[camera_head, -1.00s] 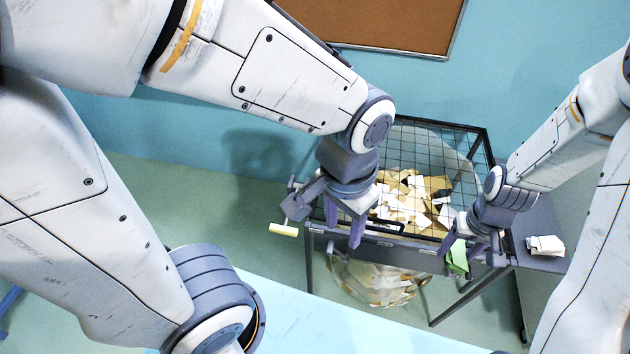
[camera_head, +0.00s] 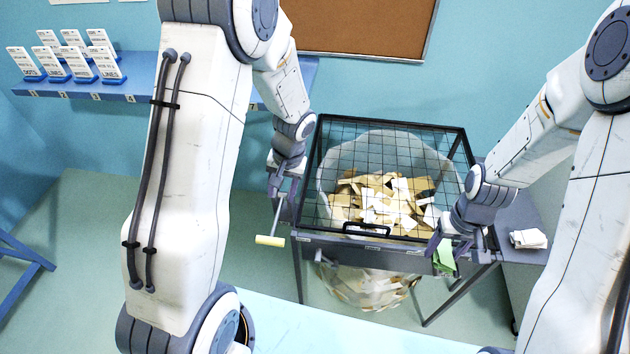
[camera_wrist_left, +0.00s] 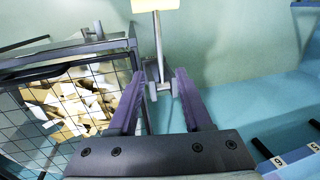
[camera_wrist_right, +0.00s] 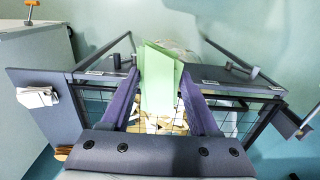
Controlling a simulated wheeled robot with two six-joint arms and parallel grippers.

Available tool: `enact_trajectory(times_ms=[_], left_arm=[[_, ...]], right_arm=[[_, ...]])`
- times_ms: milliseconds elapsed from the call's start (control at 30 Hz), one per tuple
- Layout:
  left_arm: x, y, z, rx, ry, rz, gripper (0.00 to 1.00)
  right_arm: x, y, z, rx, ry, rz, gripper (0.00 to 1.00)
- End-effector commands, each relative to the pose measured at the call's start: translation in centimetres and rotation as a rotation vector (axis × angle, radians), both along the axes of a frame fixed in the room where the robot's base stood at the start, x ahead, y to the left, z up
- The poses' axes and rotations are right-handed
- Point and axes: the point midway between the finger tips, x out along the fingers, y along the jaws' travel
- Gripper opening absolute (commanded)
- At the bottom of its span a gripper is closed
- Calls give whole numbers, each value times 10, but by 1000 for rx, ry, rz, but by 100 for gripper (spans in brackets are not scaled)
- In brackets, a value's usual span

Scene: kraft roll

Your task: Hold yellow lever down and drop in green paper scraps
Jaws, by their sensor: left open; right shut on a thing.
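The yellow lever's pale yellow handle (camera_head: 270,241) sticks out at the left side of the bin stand, on a thin grey rod. In the left wrist view the handle (camera_wrist_left: 155,5) shows at the top edge. My left gripper (camera_head: 282,192) is open beside the stand, above and behind the handle; in its wrist view the rod's lower end shows between the fingers, contact unclear. My right gripper (camera_head: 455,243) is shut on the green paper scraps (camera_head: 445,258), held at the stand's front right corner. The green paper (camera_wrist_right: 160,80) stands between its fingers in the right wrist view.
A black mesh lid (camera_head: 367,229) spans the stand over a clear bag of tan and white scraps (camera_head: 385,195). A dark side table (camera_head: 515,222) at right holds a white bundle (camera_head: 528,239). A blue shelf (camera_head: 130,90) with white cards hangs at left.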

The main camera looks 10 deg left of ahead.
Motion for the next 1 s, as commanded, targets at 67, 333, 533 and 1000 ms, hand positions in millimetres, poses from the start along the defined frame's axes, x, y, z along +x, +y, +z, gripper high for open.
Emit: enact_trajectory(times_ms=[67,333,533,1000], left_arm=[[-2,4,-17,1,6,0,50],[-2,12,-63,0,4,-2,50],[-2,16,-80,0,1,-1,50],[-2,16,-84,-1,0,-2,4]], right_arm=[[0,0,0,0,0,0,7],[0,0,0,0,0,0,7],[0,0,0,0,0,0,7],[0,0,0,0,0,0,7]])
